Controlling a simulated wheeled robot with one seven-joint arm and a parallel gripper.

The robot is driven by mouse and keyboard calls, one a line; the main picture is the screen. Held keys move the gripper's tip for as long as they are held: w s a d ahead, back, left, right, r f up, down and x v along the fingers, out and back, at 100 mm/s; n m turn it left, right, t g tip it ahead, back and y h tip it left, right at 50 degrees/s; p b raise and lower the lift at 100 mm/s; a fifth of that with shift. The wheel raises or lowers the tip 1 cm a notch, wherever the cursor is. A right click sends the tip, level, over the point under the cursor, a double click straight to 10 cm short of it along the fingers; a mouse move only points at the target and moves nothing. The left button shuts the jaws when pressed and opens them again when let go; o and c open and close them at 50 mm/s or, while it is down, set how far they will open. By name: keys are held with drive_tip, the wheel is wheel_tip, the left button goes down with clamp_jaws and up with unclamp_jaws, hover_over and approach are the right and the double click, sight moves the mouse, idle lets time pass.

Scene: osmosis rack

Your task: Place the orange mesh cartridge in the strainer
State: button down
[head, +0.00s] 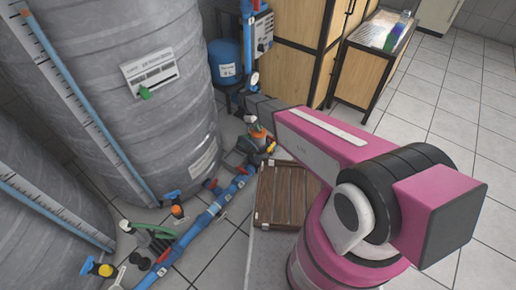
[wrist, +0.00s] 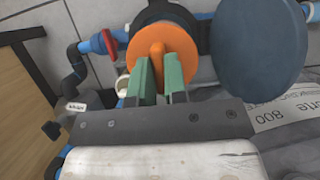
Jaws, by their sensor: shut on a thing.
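In the wrist view my gripper (wrist: 159,72) has its two green fingers closed on the stem of the orange mesh cartridge (wrist: 190,55). The cartridge shows as a round orange disc facing me; any mesh is hidden behind it. A dark round housing (wrist: 168,12), possibly the strainer, is right behind the disc; I cannot tell whether the cartridge is inside it or in front of it. In the head view the cartridge shows as a small orange patch (head: 257,131) low by the pipework, beyond my pink arm. My gripper is mostly too small to read there.
A large dark blue disc (wrist: 262,45) stands close at right in the wrist view. Blue pipes with a red-handled valve (wrist: 106,42) run nearby. In the head view a big grey tank (head: 120,90) is at left, a wooden crate (head: 285,195) below, a wooden cabinet (head: 365,75) behind.

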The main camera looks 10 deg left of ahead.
wheel_tip(320, 180, down, 14)
drive_tip(key=shift+r, duration=0.1)
idle(0.5)
drive_tip(key=c, duration=1.1)
unclamp_jaws()
drive_tip(key=shift+c, duration=0.2)
wheel_tip(320, 180, up, 26)
drive_tip(key=m+y, duration=0.2)
drive_tip(key=m, duration=0.4)
hover_over(258, 144)
drive_tip(key=d, duration=1.6)
drive_tip(key=s+d+r+m+t+y, duration=0.1)
drive_tip(key=s+d+r+m, duration=0.2)
drive_tip(key=d+r, duration=0.2)
drive_tip(key=s+d+r+m+t, duration=0.1)
drive_tip(key=s+d+r+m, duration=0.2)
drive_tip(key=d, duration=0.4)
wheel_tip(258, 144, up, 2)
drive_tip(key=shift+s+d+r+y, duration=0.25)
drive_tip(key=shift+s+y, duration=0.15)
drive_tip(key=shift+s, duration=0.4)
drive_tip(key=shift+f, duration=0.1)
